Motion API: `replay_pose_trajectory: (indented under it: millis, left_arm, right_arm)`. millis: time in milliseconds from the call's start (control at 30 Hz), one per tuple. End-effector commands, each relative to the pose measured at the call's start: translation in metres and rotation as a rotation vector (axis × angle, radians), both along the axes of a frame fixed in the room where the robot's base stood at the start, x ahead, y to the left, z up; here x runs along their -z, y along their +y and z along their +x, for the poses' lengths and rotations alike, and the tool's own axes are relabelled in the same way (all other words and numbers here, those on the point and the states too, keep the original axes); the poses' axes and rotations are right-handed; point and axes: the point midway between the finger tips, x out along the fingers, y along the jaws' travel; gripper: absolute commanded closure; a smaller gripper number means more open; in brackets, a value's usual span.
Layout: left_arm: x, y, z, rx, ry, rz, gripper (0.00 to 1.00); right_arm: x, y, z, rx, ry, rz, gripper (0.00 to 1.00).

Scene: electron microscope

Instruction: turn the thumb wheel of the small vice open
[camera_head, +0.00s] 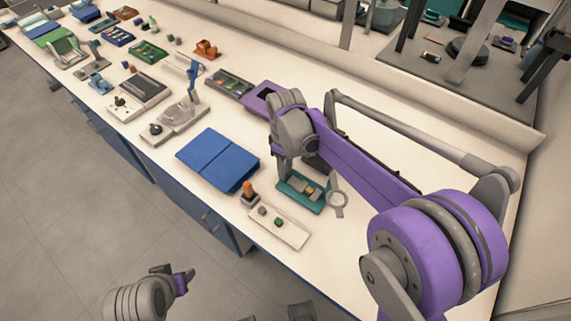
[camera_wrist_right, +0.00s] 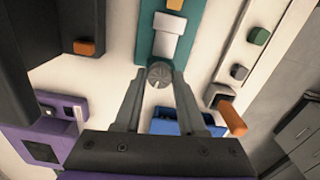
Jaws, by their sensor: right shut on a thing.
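The small vice has a teal base (camera_head: 301,197) on the bench in the head view. It also shows in the wrist view (camera_wrist_right: 145,52), with a pale block (camera_wrist_right: 167,42) and an orange block on it. Its grey thumb wheel (camera_wrist_right: 159,74) sits at the near end of the base, between my right fingertips. My right gripper (camera_wrist_right: 159,78) is closed around the wheel's sides; its fingers also reach down behind the vice in the head view (camera_head: 283,172). My left gripper (camera_head: 182,282) hangs off the bench at lower left, its fingers too unclear to judge.
A blue folder-like slab (camera_head: 217,159), an orange-topped post (camera_head: 248,190) and a white strip (camera_head: 291,236) with small blocks lie close by. A grey ring (camera_head: 337,203) is beside the vice. A purple frame (camera_head: 262,95) lies farther back. Several devices fill the far bench.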

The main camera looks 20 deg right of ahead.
Motion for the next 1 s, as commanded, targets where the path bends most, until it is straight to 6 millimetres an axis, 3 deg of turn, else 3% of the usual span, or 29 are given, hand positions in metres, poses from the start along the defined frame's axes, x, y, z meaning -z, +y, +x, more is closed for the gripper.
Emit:
replay_pose_trajectory:
  millis: [1000]
  left_arm:
    - [-0.0066,0.0000,0.0006,0.000,-0.002,0.000,0.47]
  right_arm:
    - [-0.0007,-0.0001,0.0006,-0.965,-0.002,-0.001,1.00]
